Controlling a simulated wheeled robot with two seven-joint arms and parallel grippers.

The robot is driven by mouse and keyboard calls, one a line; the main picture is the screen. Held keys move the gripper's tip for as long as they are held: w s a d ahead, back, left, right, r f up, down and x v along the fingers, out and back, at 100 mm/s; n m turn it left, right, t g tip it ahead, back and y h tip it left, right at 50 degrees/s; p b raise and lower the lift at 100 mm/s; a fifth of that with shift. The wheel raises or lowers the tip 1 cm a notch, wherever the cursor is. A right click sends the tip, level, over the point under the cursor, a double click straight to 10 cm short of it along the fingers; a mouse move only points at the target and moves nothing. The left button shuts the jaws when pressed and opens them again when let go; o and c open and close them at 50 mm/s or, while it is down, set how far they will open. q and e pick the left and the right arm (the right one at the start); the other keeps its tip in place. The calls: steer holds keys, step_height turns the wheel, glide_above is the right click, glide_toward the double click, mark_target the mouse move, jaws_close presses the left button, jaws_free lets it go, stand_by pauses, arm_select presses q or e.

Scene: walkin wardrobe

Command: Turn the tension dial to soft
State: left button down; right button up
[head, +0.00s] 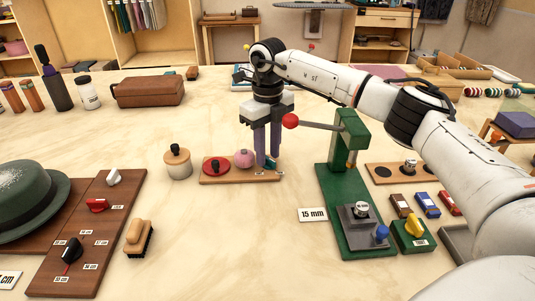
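No dial with a readable "soft" mark shows. A small wooden board (214,181) lies on the table in the middle of the head view. It carries a red disc with a black knob (216,166), a pink round piece (243,158) and a small teal piece (271,163) at its right end. My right gripper (268,160) points down over that right end, its fingertips at the teal piece and partly hiding it. A narrow gap shows between the fingers; whether they touch the piece is unclear. My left gripper is out of view.
A green press (328,185) with a red-balled lever (291,121) stands right of my gripper. A wooden jar (178,165), brush (138,237), knob board (65,275) and green hat (28,200) are left.

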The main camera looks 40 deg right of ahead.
steer(key=shift+f, duration=0.45)
jaws_close()
